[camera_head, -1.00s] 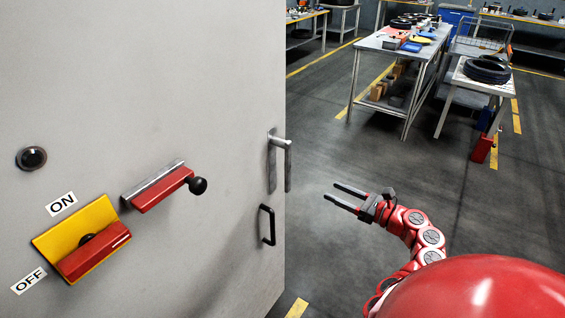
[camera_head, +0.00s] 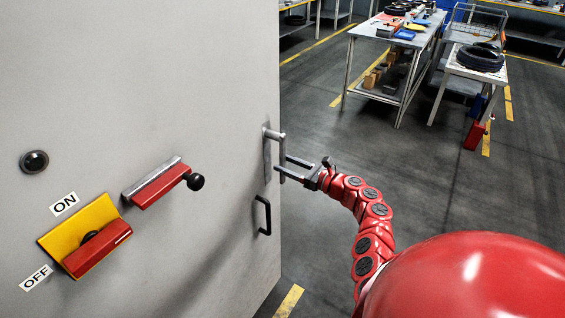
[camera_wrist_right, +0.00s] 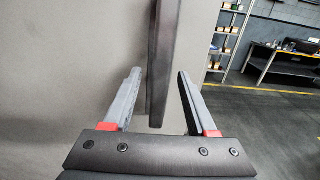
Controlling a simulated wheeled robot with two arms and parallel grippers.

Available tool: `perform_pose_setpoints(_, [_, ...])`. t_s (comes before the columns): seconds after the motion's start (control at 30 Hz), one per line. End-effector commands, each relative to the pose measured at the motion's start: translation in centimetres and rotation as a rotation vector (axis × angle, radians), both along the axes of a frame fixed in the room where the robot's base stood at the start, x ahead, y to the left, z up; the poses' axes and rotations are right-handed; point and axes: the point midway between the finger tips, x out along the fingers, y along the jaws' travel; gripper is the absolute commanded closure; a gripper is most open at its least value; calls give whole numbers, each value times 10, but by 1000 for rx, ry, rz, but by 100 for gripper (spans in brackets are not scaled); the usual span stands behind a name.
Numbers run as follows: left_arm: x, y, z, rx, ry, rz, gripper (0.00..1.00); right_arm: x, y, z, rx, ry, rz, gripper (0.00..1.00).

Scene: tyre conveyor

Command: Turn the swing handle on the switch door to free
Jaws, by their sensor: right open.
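The grey switch door (camera_head: 150,90) fills the left of the head view. Its swing handle (camera_head: 282,150), a metal lever on a plate, hangs down near the door's right edge. My right gripper (camera_head: 281,163) is at the handle's lower part, coming from the right, with its fingers apart. In the right wrist view the handle (camera_wrist_right: 163,60) is a dark upright bar standing between the two open fingers (camera_wrist_right: 160,75). I cannot tell whether either finger touches it. My left gripper is not in view.
A black pull handle (camera_head: 263,215) sits just below the swing handle. A red lever with a black knob (camera_head: 196,181) and a yellow-and-red ON/OFF switch (camera_head: 85,238) stick out further left. The floor right of the door is clear up to the metal tables (camera_head: 400,45).

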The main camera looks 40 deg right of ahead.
Motion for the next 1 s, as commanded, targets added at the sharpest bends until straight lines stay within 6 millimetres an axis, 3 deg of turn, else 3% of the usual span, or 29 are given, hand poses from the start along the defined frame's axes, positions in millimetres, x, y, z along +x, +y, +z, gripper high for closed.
perform_pose_setpoints(0.2, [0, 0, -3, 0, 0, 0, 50, 15, 5, -1, -1, 2, -2, 43])
perform_pose_setpoints(0.53, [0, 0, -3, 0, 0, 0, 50, 16, 6, -1, 0, 2, -2, 44])
perform_pose_setpoints(0.83, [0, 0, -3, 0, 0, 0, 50, 16, 6, -1, 0, 2, -2, 98])
perform_pose_setpoints(1.0, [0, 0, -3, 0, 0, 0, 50, 16, 6, -1, -1, 2, -2, 100])
